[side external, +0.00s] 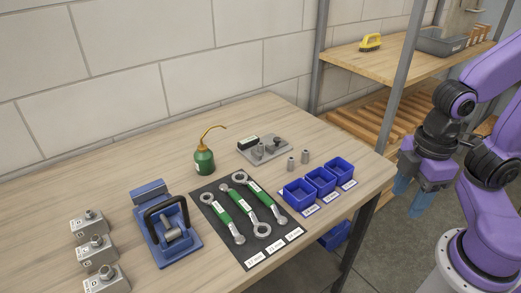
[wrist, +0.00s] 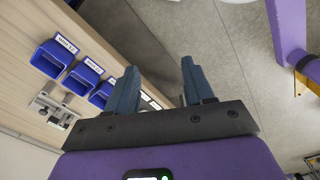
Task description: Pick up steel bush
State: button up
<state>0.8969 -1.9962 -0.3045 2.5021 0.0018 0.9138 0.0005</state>
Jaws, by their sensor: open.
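Two small grey metal cylinders stand upright on the table between a grey plate and the blue bins: a left one (side external: 291,163) and a right one (side external: 305,156). They look like steel bushes, but at this size I cannot tell their bores or which is the steel bush. My gripper (side external: 411,196) is open and empty, off the table's right edge, well apart from them. In the wrist view its two blue fingers (wrist: 159,68) are spread above the floor.
Blue bins (side external: 320,180) line the table's right edge and show in the wrist view (wrist: 83,78). A grey fixture plate (side external: 258,155), green oil can (side external: 204,161), wrenches on a black mat (side external: 225,243), blue clamp (side external: 188,254) and grey blocks (side external: 98,257) occupy the table. A shelf post (side external: 400,75) stands behind.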

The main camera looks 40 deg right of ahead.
jog(key=w+a+r+n, duration=0.1)
jog(key=w+a+r, duration=0.1)
jog(key=w+a, duration=0.3)
jog(key=w+a+r, duration=0.2)
jog(key=w, duration=0.5)
jog(key=n, duration=0.3)
send_over(261, 144)
jog(key=f, duration=1.1)
jog(key=shift+w+a+f, duration=0.1)
jog(key=shift+a+f, duration=0.05)
jog(key=shift+a, duration=0.2)
jog(key=shift+d+f, duration=0.2)
jog(key=shift+f, duration=1.15)
jog(key=shift+d+f, duration=0.15)
jog(key=shift+f, duration=1.15)
grip_shut()
